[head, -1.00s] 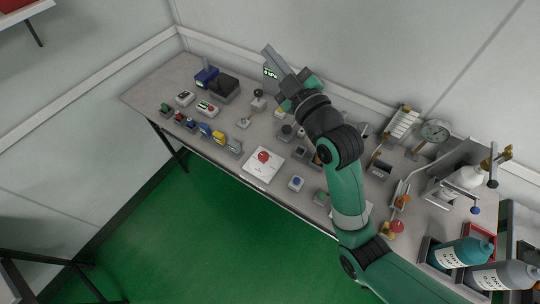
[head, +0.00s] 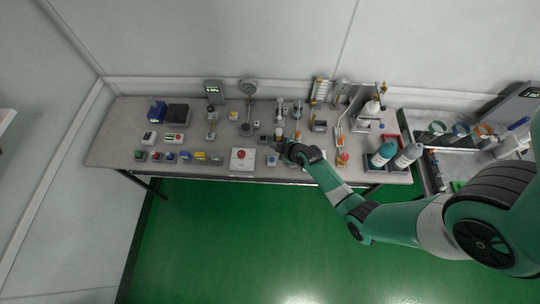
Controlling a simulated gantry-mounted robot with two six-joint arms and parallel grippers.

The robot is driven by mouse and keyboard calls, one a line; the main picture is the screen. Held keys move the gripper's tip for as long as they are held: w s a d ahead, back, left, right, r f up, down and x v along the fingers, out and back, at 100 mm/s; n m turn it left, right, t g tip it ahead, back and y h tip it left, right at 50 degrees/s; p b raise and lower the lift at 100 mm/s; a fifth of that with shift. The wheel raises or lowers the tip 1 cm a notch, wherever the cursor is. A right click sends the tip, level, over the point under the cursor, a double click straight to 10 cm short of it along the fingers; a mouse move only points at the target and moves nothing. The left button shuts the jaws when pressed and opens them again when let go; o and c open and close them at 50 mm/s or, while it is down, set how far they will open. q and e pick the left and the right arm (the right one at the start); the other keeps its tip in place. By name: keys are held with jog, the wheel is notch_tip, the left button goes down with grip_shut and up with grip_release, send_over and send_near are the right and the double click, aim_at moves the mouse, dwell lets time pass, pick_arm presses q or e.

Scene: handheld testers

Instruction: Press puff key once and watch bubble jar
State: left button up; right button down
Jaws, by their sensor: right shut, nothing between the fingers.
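My right gripper (head: 284,147) is small and dark in the head view, at the end of the green arm, over the front middle of the grey bench (head: 215,173). It is shut and empty. Small devices stand close to its tip, including a small pale and brown item (head: 278,134) just behind it; I cannot tell whether it touches any. A blue-button box (head: 272,160) is just left of the gripper. I cannot tell which item is the puff key or the bubble jar; labels are too small to read. My left gripper is not in view.
A white plate with a red button (head: 241,155) lies left of the gripper. A dial gauge (head: 248,87) and a display (head: 213,90) stand at the back. Bottles (head: 384,153) stand at the right end. Several small switches line the front left.

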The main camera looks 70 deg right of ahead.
jog(key=shift+f, duration=0.2)
jog(key=b, duration=0.8)
send_over(274, 162)
notch_tip(274, 162, down, 8)
jog(key=shift+d+f, duration=0.1)
jog(key=shift+f, duration=0.15)
jog(key=shift+f+b, duration=0.15)
jog(key=shift+b, duration=0.15)
dwell(1.2)
jog(key=shift+f, duration=0.3)
jog(key=shift+f+b, duration=0.45)
jog(key=shift+b, duration=0.2)
dwell(0.4)
jog(key=shift+r+p, duration=0.85)
jog(key=shift+r, duration=0.05)
